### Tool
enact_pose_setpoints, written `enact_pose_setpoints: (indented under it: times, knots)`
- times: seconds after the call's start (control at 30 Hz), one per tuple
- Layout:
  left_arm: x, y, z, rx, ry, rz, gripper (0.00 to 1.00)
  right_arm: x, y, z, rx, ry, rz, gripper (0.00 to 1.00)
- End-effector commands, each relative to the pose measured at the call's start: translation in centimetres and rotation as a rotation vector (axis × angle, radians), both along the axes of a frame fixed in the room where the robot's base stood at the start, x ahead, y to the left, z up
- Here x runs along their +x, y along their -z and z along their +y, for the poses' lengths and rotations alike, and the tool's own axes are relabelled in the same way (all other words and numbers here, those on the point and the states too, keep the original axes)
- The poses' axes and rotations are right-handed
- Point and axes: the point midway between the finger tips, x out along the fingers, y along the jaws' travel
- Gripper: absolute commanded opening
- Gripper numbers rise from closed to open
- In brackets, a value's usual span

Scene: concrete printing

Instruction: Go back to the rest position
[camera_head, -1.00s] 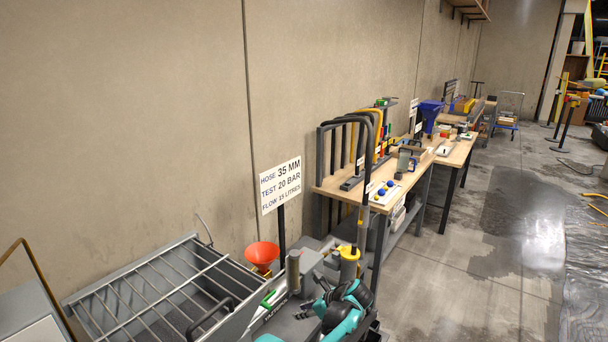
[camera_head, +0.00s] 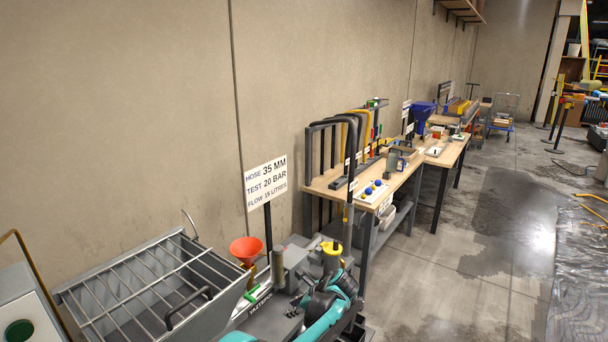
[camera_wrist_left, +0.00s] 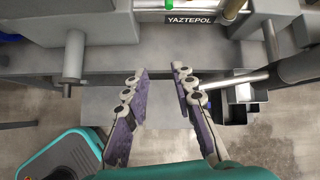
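My left arm, teal and black, shows at the bottom middle of the head view. Its gripper (camera_head: 298,302) is low over the grey machine deck, beside the grey cylinder and the yellow-collared part. In the left wrist view the left gripper (camera_wrist_left: 159,72) has its two purple-padded fingers apart with nothing between them. A grey machine edge with a YAZTEPOL label (camera_wrist_left: 195,21) lies ahead of the fingertips. My right gripper is in neither view.
A barred grey hopper (camera_head: 150,275), an orange funnel (camera_head: 246,250) and a sign (camera_head: 265,183) stand close by at the left. A wooden workbench (camera_head: 335,190) with tools runs along the wall. The concrete floor (camera_head: 455,280) at the right is open.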

Motion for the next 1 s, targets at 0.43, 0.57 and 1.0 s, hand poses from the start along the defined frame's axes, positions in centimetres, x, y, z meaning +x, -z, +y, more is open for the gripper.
enact_pose_setpoints:
  times: [0.43, 0.57, 1.0]
  knots:
    - [-8.4, -9.3, 7.6, -0.404, -0.407, -0.225, 0.26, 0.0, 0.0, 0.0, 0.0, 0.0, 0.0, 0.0]
    - [-13.0, -11.5, 10.0, -0.571, -0.593, -0.312, 0.26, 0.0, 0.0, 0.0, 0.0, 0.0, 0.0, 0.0]
    - [-29.2, -12.1, 14.4, -1.126, -1.278, -0.571, 0.26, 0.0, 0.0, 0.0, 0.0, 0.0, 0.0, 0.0]
